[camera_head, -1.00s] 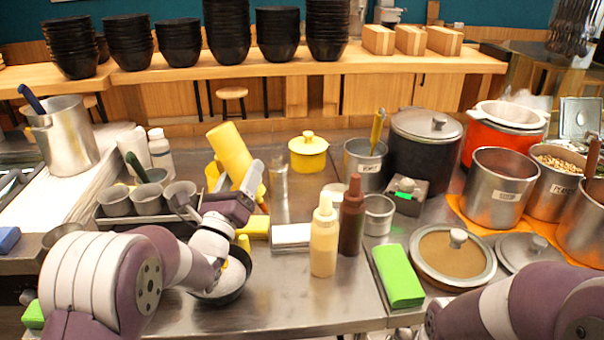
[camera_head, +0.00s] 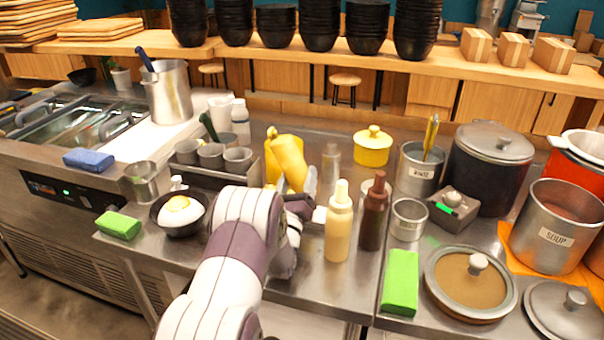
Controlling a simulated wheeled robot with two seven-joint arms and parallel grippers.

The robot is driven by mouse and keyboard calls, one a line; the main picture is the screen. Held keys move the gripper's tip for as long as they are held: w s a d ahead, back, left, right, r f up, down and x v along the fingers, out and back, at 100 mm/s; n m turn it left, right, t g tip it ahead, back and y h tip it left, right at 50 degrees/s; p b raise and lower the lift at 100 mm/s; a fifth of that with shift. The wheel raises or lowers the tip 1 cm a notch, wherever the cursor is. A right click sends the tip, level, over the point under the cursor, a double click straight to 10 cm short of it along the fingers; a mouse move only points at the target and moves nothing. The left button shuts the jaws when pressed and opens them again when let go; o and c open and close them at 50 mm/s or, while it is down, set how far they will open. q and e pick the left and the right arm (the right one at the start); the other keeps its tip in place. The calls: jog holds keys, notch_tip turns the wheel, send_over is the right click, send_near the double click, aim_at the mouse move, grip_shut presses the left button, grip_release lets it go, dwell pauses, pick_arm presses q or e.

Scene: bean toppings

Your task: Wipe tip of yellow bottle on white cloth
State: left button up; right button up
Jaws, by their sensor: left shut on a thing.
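A yellow bottle (camera_head: 290,163) is tilted, its upper end leaning left, above the metal counter in the middle of the head view. My left gripper (camera_head: 302,200) is at its lower end and shut on it; the fingers and the bottle's tip are mostly hidden by my wrist. A small pale patch (camera_head: 319,215), perhaps the white cloth, shows just right of the gripper. Most of it is hidden, so I cannot tell whether the tip touches it. My right gripper is out of view.
A cream bottle (camera_head: 338,228) and a dark brown bottle (camera_head: 373,213) stand close right of the gripper. A black bowl (camera_head: 182,231) with white food and a yellow topping is on the left. A metal cup (camera_head: 408,220) and green block (camera_head: 401,283) are further right.

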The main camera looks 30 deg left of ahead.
pick_arm(q)
jog(key=shift+r, duration=0.1)
jog(key=shift+f+b, duration=0.75)
jog(key=shift+b, duration=0.15)
dwell(1.7)
jog(key=shift+d, duration=0.1)
jog(key=shift+w+d+b, duration=0.15)
jog(key=shift+w+d, duration=0.05)
jog(key=shift+d, duration=0.65)
jog(key=shift+w+d+b, duration=0.1)
jog(key=shift+w+d, duration=0.05)
jog(key=shift+d, duration=0.65)
jog(key=shift+w+d+b, duration=0.15)
jog(key=shift+w+d, duration=0.05)
jog(key=shift+d, duration=0.65)
notch_tip(320, 180, up, 6)
jog(key=p, duration=0.4)
